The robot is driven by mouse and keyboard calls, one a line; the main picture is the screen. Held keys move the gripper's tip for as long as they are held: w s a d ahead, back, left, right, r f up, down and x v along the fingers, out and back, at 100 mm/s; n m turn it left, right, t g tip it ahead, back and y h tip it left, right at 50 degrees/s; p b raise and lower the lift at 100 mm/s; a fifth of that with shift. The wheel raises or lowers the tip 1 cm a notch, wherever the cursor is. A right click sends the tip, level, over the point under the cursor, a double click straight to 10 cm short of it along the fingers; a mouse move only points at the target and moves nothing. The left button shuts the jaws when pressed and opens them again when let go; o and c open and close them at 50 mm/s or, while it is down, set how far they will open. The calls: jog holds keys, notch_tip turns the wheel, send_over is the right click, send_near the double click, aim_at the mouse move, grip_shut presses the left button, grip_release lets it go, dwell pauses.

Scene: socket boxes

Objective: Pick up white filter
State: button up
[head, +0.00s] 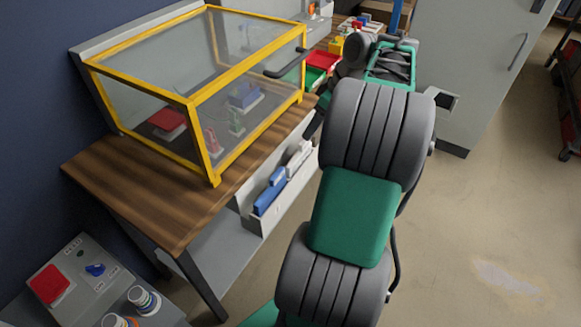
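A white upright piece (299,157), which may be the white filter, stands in a pale open bin (262,222) below the tabletop. A blue piece (270,191) stands in the same bin, nearer to me. The white piece is small in this view, so I cannot tell its exact shape. My grey and green arm rises through the middle of the head view, just right of the bin. I cannot make out my gripper's fingers; the arm's far end bends away near the red and green trays.
A yellow-framed clear case (203,101) with a black handle stands on the wooden table (130,190). It holds red, blue, green and pink parts. Red (322,60) and green (312,78) trays lie behind. A grey control box (90,285) is lower left. Floor at right is open, before a grey cabinet (470,60).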

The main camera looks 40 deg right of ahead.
aim_at(307, 148)
jog(key=b+x, duration=0.1)
jog(key=x, duration=0.6)
jog(key=c, duration=1.4)
